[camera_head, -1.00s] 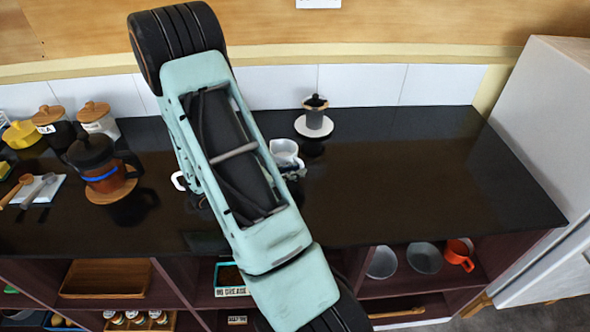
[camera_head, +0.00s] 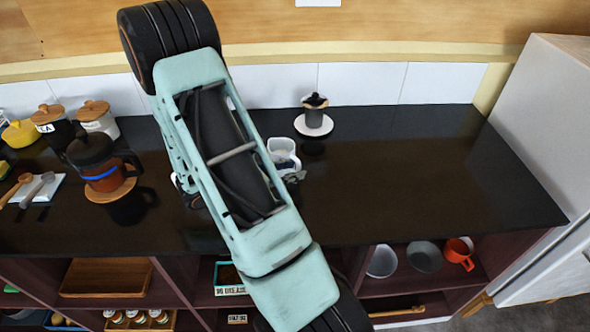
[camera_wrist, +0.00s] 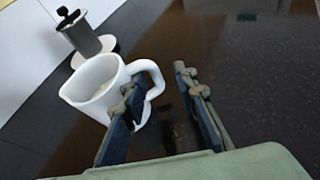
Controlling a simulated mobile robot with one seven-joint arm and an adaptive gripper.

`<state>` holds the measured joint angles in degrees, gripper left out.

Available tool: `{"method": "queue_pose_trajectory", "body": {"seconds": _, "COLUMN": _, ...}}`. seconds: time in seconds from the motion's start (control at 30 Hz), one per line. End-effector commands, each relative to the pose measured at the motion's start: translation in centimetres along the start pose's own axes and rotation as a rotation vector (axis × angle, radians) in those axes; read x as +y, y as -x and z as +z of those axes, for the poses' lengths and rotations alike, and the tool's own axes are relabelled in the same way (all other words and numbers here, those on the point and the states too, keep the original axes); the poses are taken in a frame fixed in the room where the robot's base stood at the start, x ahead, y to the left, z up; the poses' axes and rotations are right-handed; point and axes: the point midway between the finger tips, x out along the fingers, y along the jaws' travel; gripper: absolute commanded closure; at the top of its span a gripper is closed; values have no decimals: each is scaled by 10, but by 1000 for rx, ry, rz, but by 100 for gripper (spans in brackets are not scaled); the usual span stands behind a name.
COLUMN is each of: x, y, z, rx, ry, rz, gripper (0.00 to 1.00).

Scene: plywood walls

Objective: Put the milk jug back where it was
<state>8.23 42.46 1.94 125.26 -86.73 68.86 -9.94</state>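The white milk jug (camera_head: 284,148) stands on the dark counter just right of my forearm, which covers part of it. In the wrist view the jug (camera_wrist: 98,84) is at the left, with its handle towards my gripper (camera_wrist: 160,88). My gripper is open, with a clear gap between the fingers. The left finger overlaps the jug's handle loop and the right finger stands apart from it. I cannot tell whether the left finger touches the jug.
A grey pot with a black top (camera_head: 316,106) stands on a white saucer (camera_head: 314,130) behind the jug. The counter's right side (camera_head: 430,180) is clear.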

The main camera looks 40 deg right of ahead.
Motion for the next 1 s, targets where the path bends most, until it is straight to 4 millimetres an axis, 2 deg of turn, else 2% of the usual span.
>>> {"method": "queue_pose_trajectory", "body": {"seconds": 0.3, "x": 2, "y": 70, "z": -1, "rx": 0, "ry": -3, "rz": 6, "gripper": 73}}
{"method": "queue_pose_trajectory", "body": {"seconds": 0.5, "x": 1, "y": 98, "z": -1, "rx": 0, "ry": -2, "rz": 3, "gripper": 73}}
{"method": "queue_pose_trajectory", "body": {"seconds": 0.67, "x": 0, "y": 104, "z": 0, "rx": 0, "ry": 0, "rz": 0, "gripper": 73}}
{"method": "queue_pose_trajectory", "body": {"seconds": 1.0, "x": 0, "y": 105, "z": 0, "rx": 0, "ry": -1, "rz": 0, "gripper": 73}}
